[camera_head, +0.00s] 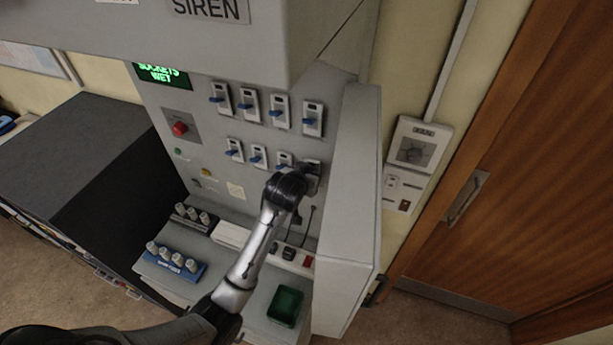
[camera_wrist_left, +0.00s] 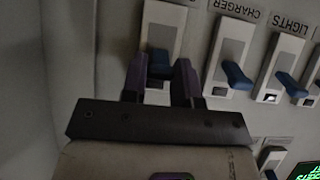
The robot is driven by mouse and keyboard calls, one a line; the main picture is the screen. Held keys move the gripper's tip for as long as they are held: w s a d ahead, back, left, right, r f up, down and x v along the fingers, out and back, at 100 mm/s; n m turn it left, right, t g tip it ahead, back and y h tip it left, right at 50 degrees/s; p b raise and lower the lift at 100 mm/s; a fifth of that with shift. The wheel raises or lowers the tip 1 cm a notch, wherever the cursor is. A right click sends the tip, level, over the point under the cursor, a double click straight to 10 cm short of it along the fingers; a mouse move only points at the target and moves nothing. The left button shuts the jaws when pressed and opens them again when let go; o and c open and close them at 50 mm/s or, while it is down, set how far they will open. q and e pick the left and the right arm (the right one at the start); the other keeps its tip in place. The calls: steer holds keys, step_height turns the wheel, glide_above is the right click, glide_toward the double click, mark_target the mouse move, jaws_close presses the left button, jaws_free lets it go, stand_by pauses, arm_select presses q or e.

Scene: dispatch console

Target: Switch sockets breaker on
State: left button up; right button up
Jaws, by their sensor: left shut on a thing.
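A grey panel (camera_head: 200,115) carries two rows of white breakers with blue levers. My left gripper (camera_head: 304,176) is at the right end of the lower row. In the left wrist view, its two dark fingers (camera_wrist_left: 160,80) are shut on the blue lever (camera_wrist_left: 160,62) of a white breaker (camera_wrist_left: 163,25). The label of this breaker cannot be read, and the fingers hide part of the lever. Next to it are breakers labelled CHARGER (camera_wrist_left: 230,62) and LIGHTS (camera_wrist_left: 283,80). My right gripper is in neither view.
A green display (camera_head: 162,74) reads "SOCKETS WET". A red button (camera_head: 180,128) is on the panel's left. The cabinet's side wall (camera_head: 352,190) stands close right of my gripper. Below are a desk with knobs (camera_head: 172,260) and a green tray (camera_head: 286,306). A siren hood (camera_head: 190,40) overhangs the panel.

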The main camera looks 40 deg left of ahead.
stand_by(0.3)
arm_select(q)
steer(key=o, duration=0.7)
steer(key=shift+o, duration=1.1)
steer(key=b+v, duration=0.2)
steer(key=v, duration=1.2)
steer(key=shift+b, duration=0.35)
steer(key=shift+w, duration=0.15)
